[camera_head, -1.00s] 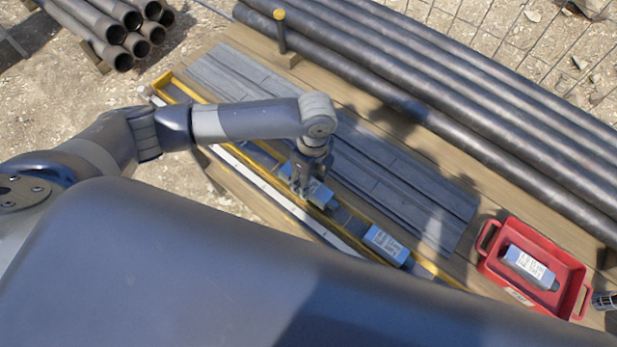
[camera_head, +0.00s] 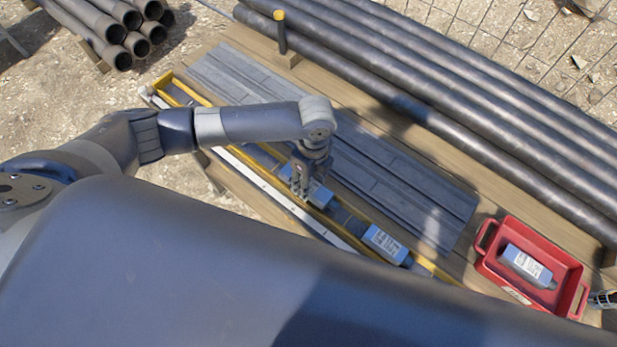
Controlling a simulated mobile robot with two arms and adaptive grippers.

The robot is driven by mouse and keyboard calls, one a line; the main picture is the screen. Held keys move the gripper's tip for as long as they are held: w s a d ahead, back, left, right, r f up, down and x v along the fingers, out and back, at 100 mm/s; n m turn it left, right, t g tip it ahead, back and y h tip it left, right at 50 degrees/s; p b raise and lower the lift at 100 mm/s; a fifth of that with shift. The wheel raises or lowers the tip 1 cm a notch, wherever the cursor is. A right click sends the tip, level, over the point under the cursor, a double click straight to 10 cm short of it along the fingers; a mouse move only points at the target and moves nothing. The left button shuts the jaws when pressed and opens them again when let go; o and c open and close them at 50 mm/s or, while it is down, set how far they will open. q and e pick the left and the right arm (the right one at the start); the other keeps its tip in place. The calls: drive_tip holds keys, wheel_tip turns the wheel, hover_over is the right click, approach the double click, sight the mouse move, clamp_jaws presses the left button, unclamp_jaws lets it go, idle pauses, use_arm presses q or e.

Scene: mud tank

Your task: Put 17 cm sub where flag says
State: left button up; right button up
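A yellow-edged rack (camera_head: 262,158) runs diagonally across the bench. In it lie a blue sub (camera_head: 322,196) with a pale label and, lower right, a second labelled blue sub (camera_head: 384,243). A third blue-grey labelled sub (camera_head: 528,264) lies in a red tray (camera_head: 487,268). Label text is too small to read. My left gripper (camera_head: 300,192) points down at the left end of the first sub; its fingertips are partly hidden, so its grip is unclear. A small grey part, seemingly my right gripper (camera_head: 602,299), shows at the right edge beside the tray. I can make out no flag.
Long dark pipes (camera_head: 440,90) lie along the back of the bench. A dark post with a yellow top (camera_head: 281,32) stands near their left end. Grey ribbed mats (camera_head: 400,180) lie behind the rack. More pipes (camera_head: 110,25) are stacked on the ground.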

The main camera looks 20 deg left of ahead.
use_arm(q)
drive_tip(key=shift+f, duration=0.15)
drive_tip(key=o, duration=1.5)
drive_tip(key=shift+o, duration=1.4)
wheel_tip(320, 180, up, 7)
drive_tip(key=p, duration=0.8)
